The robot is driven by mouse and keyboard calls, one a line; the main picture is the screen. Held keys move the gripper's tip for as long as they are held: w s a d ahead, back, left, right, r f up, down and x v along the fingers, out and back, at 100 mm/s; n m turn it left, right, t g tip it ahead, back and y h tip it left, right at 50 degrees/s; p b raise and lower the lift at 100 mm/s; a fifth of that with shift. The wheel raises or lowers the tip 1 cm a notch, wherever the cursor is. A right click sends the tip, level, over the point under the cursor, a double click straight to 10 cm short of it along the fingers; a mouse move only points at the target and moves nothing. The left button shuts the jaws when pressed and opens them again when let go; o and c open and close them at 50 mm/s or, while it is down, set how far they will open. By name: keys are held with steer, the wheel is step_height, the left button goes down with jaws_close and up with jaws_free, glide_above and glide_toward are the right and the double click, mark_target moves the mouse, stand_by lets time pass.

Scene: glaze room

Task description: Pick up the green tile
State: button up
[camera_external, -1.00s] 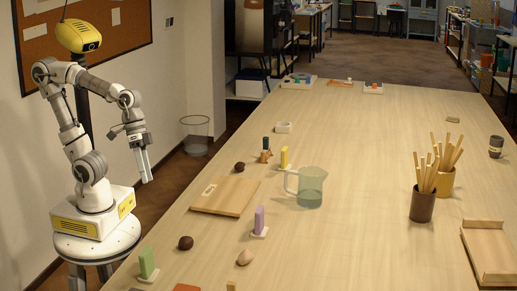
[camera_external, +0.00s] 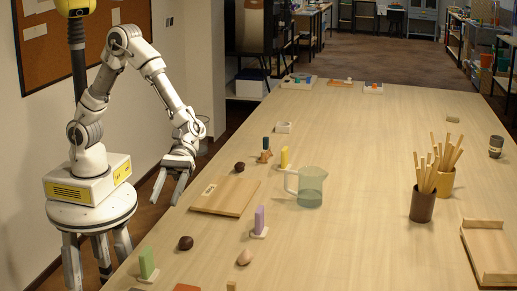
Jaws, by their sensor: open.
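The green tile (camera_external: 147,262) stands upright on a small white base at the near left edge of the table (camera_external: 350,180). My gripper (camera_external: 166,203) is open and empty, fingers pointing down, just off the table's left edge. It is beyond the green tile in the picture and well apart from it. Nothing hides the tile.
A purple tile (camera_external: 259,220) and a yellow tile (camera_external: 284,158) stand on similar bases. A dark round lump (camera_external: 186,243) lies near the green tile. A wooden board (camera_external: 225,196) and a clear jug (camera_external: 311,187) are farther back.

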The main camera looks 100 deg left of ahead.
mark_target(148, 246)
steer(key=x, duration=1.2)
steer(key=shift+w+d+b, duration=0.25)
steer(key=shift+w+b, duration=0.05)
steer(key=x, duration=0.5)
steer(key=shift+w+f, duration=0.15)
steer(key=shift+f, duration=0.05)
jaws_close()
